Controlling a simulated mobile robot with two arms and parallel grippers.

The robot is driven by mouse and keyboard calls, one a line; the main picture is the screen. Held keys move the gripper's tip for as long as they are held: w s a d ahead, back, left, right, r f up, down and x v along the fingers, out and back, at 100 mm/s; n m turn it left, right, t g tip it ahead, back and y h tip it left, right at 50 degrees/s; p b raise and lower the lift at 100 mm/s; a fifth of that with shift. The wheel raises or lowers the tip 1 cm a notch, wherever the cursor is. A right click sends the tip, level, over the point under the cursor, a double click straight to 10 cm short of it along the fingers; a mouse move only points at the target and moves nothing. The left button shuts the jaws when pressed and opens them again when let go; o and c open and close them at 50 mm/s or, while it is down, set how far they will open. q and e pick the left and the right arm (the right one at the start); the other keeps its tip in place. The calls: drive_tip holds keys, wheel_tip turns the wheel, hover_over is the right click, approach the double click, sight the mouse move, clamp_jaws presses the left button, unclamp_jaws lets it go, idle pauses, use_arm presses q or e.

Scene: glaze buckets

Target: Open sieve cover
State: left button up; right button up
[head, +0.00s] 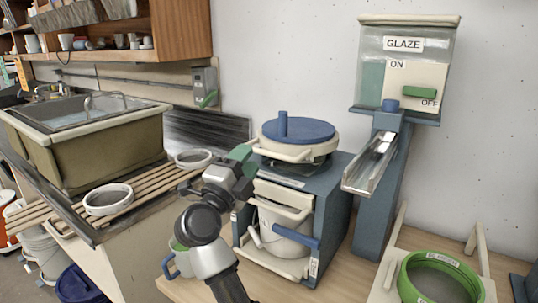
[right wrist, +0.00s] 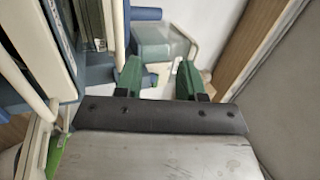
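The sieve cover (head: 305,131) is a round blue lid with an upright blue peg (head: 283,123). It lies flat in a cream ring on top of the blue sieve stand (head: 335,190). My right gripper (head: 241,155) has green fingers and is just left of the cover, near the ring's left edge. In the right wrist view the fingers of my right gripper (right wrist: 160,78) are spread apart, with no held object visible between them. I cannot tell whether they touch the ring. My left gripper is not in view.
A white bucket (head: 285,232) sits inside the stand. The glaze dispenser (head: 410,65) with its metal chute (head: 370,165) stands to the right. A green-rimmed sieve (head: 437,265) is at the front right. A sink (head: 85,135) and wooden slats with ring sieves (head: 108,199) are left.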

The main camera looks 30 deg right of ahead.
sight(267, 154)
drive_tip(key=w+d+g+y, duration=0.1)
drive_tip(key=d, duration=0.2)
drive_tip(key=w+d+f+m+g+y+p, duration=0.1)
drive_tip(key=w+d+y, duration=0.1)
drive_tip(key=d, duration=0.1)
drive_tip(key=w+d+f+g+y, duration=0.1)
drive_tip(key=w+d+y, duration=0.1)
drive_tip(key=d, duration=0.1)
drive_tip(key=shift+d+f+g+p, duration=0.1)
drive_tip(key=shift+f+g+p, duration=0.05)
drive_tip(key=shift+g+p, duration=0.15)
clamp_jaws()
idle(0.3)
